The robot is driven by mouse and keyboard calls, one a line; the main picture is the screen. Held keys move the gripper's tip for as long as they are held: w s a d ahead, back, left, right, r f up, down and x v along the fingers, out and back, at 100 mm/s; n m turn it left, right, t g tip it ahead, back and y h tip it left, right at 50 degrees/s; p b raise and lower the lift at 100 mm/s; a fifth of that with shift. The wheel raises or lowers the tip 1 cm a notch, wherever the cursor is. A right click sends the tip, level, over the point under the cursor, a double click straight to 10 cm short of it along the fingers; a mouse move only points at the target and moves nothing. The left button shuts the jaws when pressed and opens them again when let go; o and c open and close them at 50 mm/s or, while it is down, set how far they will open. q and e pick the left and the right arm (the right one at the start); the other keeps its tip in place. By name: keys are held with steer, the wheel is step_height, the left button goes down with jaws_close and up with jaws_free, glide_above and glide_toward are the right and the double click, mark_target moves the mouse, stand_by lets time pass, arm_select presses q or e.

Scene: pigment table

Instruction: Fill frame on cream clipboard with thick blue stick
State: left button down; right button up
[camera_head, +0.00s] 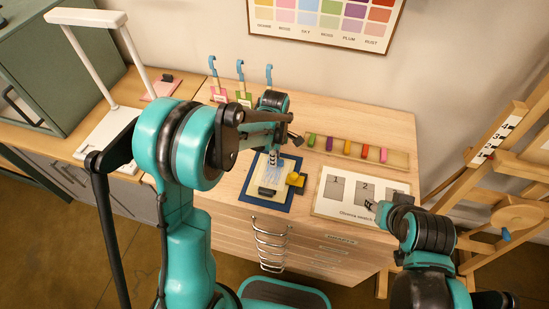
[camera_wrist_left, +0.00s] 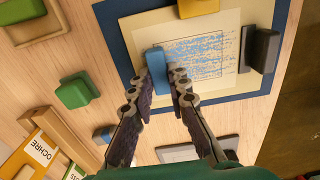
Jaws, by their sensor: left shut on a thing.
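The cream clipboard (camera_wrist_left: 135,32) lies on a dark blue mat (camera_wrist_left: 108,28) in the left wrist view. Its thin-lined frame (camera_wrist_left: 215,55) holds many blue strokes with pale gaps between them. The thick blue stick (camera_wrist_left: 157,68) is between the fingers of my left gripper (camera_wrist_left: 163,88), which is shut on it at the near edge of the frame. I cannot tell whether its tip touches the sheet. In the head view my left gripper (camera_head: 274,158) is over the clipboard's upper part and hides the stick. My right gripper (camera_head: 373,207) is by the numbered card, its jaws unclear.
A dark block (camera_head: 267,191) and a yellow block (camera_head: 297,180) sit at the clipboard's edges. A wooden rack (camera_head: 399,160) of coloured sticks lies right of it. A white numbered card (camera_head: 322,205) lies front right.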

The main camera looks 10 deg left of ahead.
arm_select(q)
step_height(320, 180, up, 7)
steer(key=p, duration=0.4)
steer(key=shift+f, duration=0.2)
steer(key=shift+s, duration=0.15)
steer(key=s, duration=0.2)
steer(key=s+f, duration=0.1)
steer(key=s, duration=0.2)
steer(key=s+f, duration=0.1)
steer(key=s, duration=0.1)
steer(key=shift+s+a, duration=0.1)
steer(key=shift+s, duration=0.05)
steer(key=shift+f+b, duration=0.95)
steer(key=shift+f, duration=0.65)
